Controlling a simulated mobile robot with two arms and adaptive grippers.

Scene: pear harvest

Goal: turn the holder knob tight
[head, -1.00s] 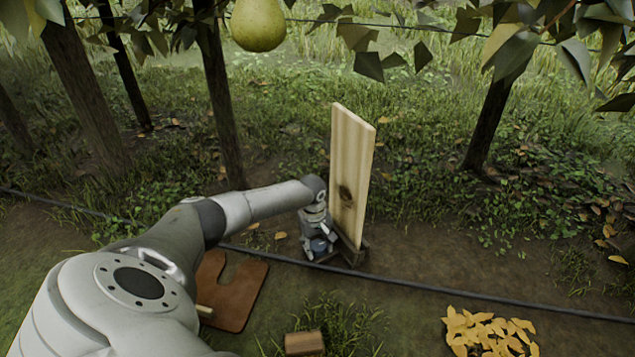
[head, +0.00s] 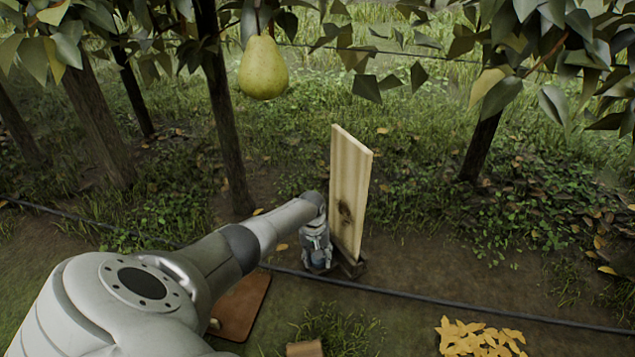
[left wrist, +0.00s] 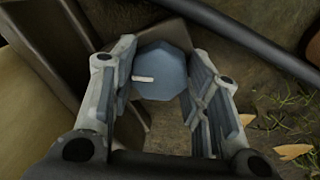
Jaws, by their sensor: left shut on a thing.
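A pale wooden board (head: 350,195) with a dark knot stands upright in a dark holder (head: 354,269) on the ground. My left gripper (head: 318,261) is low at the left side of the board. In the left wrist view the blue-grey faceted holder knob (left wrist: 163,72) sits between the two fingers of my left gripper (left wrist: 168,88), which is shut on it. A white mark on the knob's face points left. Part of the holder and the board's tan edge show at the left of that view. My right gripper is not in view.
A dark hose (head: 430,297) runs along the ground past the holder. A yellow-green pear (head: 263,68) hangs above. A brown mat (head: 243,305) lies beside my arm, yellow leaves (head: 478,338) at the front right. Bare soil lies right of the board.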

